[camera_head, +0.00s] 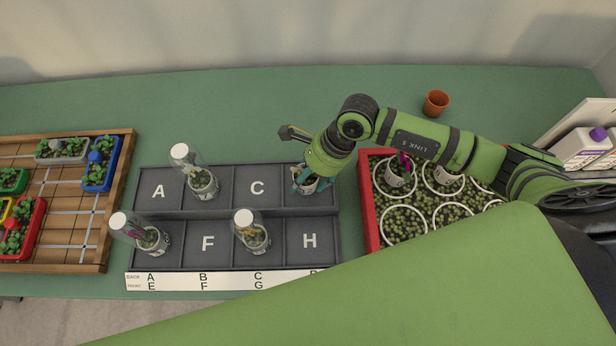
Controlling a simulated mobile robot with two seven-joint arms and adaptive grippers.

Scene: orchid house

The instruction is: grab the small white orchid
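My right gripper (305,181) points down over the back right compartment of the grey lettered tray (226,263). Its teal fingertips are at a small whitish pot (306,186) with dark filling; I cannot tell whether they grip it. The gripper and wrist hide most of what stands in that pot, so no bloom shows there. In the back row, between A and C, a clear-covered pot (203,188) holds a plant with small pale parts; I cannot tell if it is a white orchid. My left gripper is out of view.
Clear-covered pots with a purple bloom (150,238) and a yellow one (253,238) stand in the front row. Right is a red crate (370,221) of pots.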

